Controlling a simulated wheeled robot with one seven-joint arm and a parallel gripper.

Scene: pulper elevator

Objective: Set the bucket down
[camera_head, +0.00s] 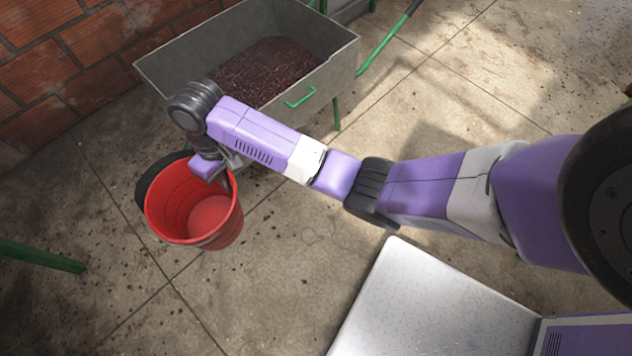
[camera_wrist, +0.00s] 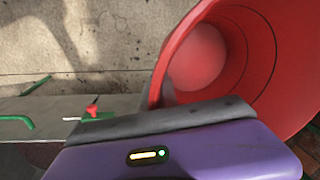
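A red bucket (camera_head: 180,207) is at the left of the head view, with its open mouth toward the camera and a bare inside. A dark band or handle (camera_head: 150,176) shows along its far left rim. My gripper (camera_head: 224,180) is at the bucket's upper right rim and looks shut on it. In the wrist view the bucket (camera_wrist: 240,50) fills the upper right, and a grey finger of my gripper (camera_wrist: 167,92) lies against its rim wall. The bucket's underside is hidden, and I cannot tell whether it touches the floor.
A grey metal trough (camera_head: 335,78) holding dark red-brown matter stands behind my arm, with a green handle (camera_head: 299,97). A brick wall (camera_head: 60,60) runs at upper left. A green bar (camera_head: 40,256) juts in at left. The concrete floor (camera_head: 265,285) in front is clear.

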